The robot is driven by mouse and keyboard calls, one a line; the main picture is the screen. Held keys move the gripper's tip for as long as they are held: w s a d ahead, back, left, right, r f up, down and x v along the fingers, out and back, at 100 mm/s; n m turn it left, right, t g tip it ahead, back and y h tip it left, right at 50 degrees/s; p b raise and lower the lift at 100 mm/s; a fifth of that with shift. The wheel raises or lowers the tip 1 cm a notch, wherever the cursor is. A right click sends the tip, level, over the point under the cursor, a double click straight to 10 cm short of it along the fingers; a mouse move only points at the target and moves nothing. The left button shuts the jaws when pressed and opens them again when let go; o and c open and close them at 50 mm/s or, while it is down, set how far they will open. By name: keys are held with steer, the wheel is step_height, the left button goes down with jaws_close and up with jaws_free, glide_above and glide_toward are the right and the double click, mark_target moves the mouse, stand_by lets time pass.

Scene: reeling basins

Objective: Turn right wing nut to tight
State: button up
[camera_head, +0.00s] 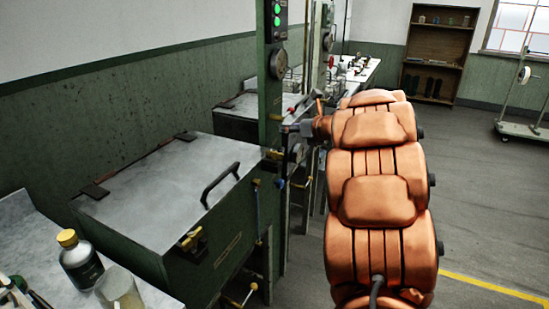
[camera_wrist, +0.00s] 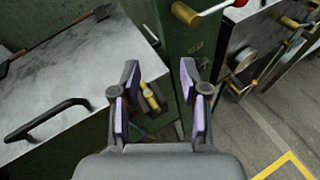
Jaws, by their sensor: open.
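The right wing nut (camera_wrist: 150,95) appears as a brass fitting at the right front edge of the lidded basin in the wrist view. It lies between my gripper's fingers in the picture, nearer the left finger, which covers part of it. Whether a finger touches it, and how it is turned, I cannot tell. A brass fitting also shows by the green post (camera_head: 273,154) in the head view. My gripper (camera_wrist: 160,75) is open, with nothing between its pads. A second brass fitting (camera_head: 190,240) sits at the basin's left front.
The basin's metal lid (camera_head: 160,180) has a black handle (camera_head: 220,185). A green post (camera_head: 270,90) with lit buttons stands beside the gripper. A bottle (camera_head: 80,262) and a glass beaker (camera_head: 120,290) stand at lower left. Open floor lies to the right.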

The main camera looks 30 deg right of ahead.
mark_target(276, 152)
steer(key=s+a+f+n+g+y, duration=0.1)
steer(key=s+f+n+y, duration=0.2)
steer(key=f+n, duration=0.25)
steer(key=shift+m+g, duration=0.25)
steer(key=shift+g, duration=0.05)
steer(key=shift+a+p+x, duration=0.2)
steer(key=shift+p+x, duration=0.2)
steer(key=shift+x, duration=3.45)
steer(key=shift+s, duration=0.1)
steer(key=shift+c, duration=0.3)
steer(key=shift+f, duration=0.1)
jaws_close()
